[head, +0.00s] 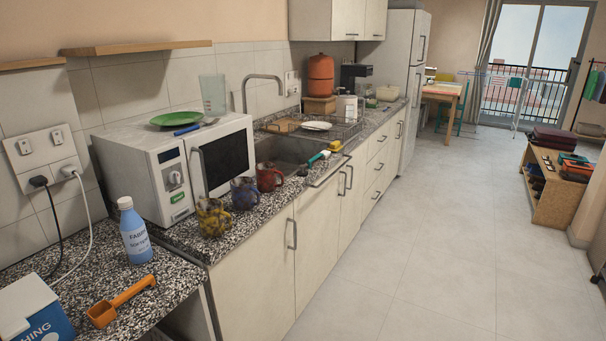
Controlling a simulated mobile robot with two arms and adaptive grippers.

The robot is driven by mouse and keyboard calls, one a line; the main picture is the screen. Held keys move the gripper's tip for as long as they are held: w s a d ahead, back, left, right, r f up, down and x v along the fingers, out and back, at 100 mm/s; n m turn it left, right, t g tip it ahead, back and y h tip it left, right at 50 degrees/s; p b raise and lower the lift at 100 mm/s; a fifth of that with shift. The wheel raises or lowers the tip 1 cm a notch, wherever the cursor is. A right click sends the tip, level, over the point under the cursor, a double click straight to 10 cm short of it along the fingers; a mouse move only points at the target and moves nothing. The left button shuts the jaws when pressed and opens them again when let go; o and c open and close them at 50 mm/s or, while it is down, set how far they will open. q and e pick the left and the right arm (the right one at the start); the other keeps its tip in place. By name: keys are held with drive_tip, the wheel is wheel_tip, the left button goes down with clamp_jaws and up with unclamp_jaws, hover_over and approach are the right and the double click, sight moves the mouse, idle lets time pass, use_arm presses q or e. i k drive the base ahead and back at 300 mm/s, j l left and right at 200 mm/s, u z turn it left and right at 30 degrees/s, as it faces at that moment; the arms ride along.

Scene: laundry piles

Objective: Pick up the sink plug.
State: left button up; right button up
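A small dark round thing (302,172) lies on the counter's front strip by the sink, between the red mug and a teal-and-white brush. It may be the sink plug, but it is too small to tell for sure. The metal sink (284,150) is set into the speckled counter, and its bottom is partly hidden by the mugs and front rim. Neither of my grippers is in view.
A red mug (268,177), a blue mug (244,193) and a yellowish mug (213,217) stand along the counter edge before the microwave (167,181). The brush (317,159) and a yellow sponge (336,143) lie farther along. The floor (430,230) at right is clear.

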sight(300, 173)
drive_tip(key=i+l+u, duration=0.4)
drive_tip(key=i+l, duration=0.7)
drive_tip(key=l, duration=0.15)
